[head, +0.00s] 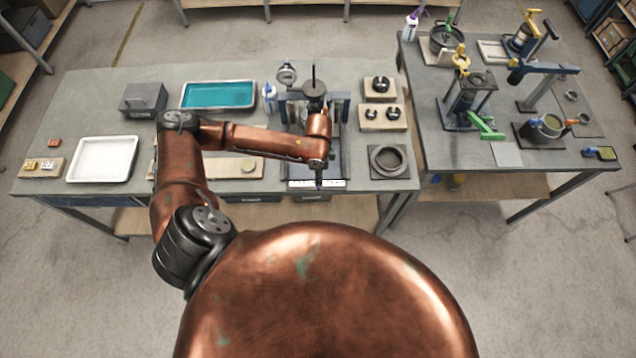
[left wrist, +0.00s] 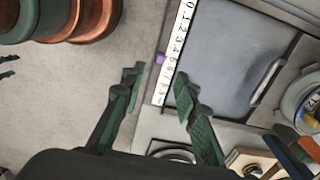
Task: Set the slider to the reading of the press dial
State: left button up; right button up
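The press (head: 314,95) stands at the back of the left bench, with a round dial (head: 287,73) at its upper left; its reading is too small to make out. A white numbered scale strip (head: 302,184) runs along the front edge of the press base, and shows larger in the left wrist view (left wrist: 176,48). A small purple slider knob (left wrist: 160,58) sits beside the strip, near its middle numbers. My left gripper (left wrist: 159,77) is open and empty, its fingertips on either side of the knob's line and apparently short of it. My right gripper is not in view.
A white tray (head: 80,172), a teal tray (head: 218,94) and a grey box (head: 143,99) stand left on the bench. Weights on wooden blocks (head: 383,118) and a round dish (head: 374,159) stand right of the press. A second bench (head: 480,160) holds several devices.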

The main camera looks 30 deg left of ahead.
aim_at(318, 187)
pick_arm(q)
notch_tip(318, 187, down, 8)
jog(key=shift+r+p, duration=0.2)
jog(key=shift+p, duration=0.15)
grip_shut()
dwell(0.7)
